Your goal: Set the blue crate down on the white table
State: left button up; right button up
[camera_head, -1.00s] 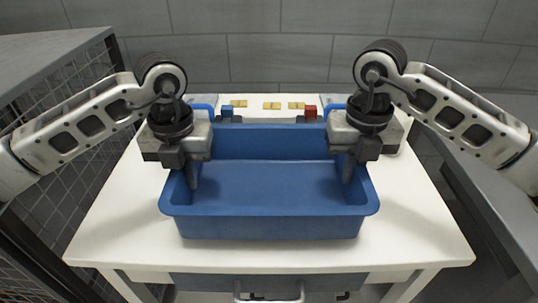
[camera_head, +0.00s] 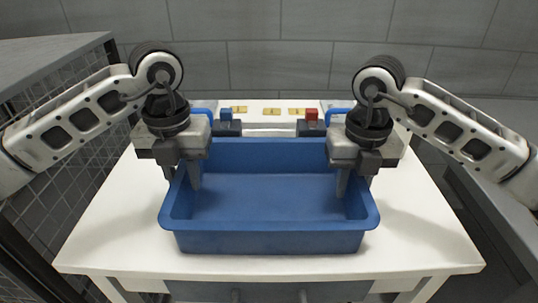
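The blue crate (camera_head: 270,242) is upright and level over the front middle of the white table (camera_head: 110,235). Its underside looks in contact with the tabletop, and it is empty. My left gripper (camera_head: 181,177) is at the crate's left wall, with one finger inside and one outside, spread apart. My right gripper (camera_head: 355,182) is at the right wall in the same way, its two fingers apart. Both grippers still straddle the rim. The grippers hide parts of the side walls.
A mesh-sided grey cabinet (camera_head: 75,130) stands at the left. Bare tabletop shows on both sides of the crate.

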pick_arm(q)
notch_tip(320, 180, up, 8)
jog(key=shift+r, duration=0.2)
pick_arm(e)
notch_tip(320, 180, up, 12)
dwell(0.4)
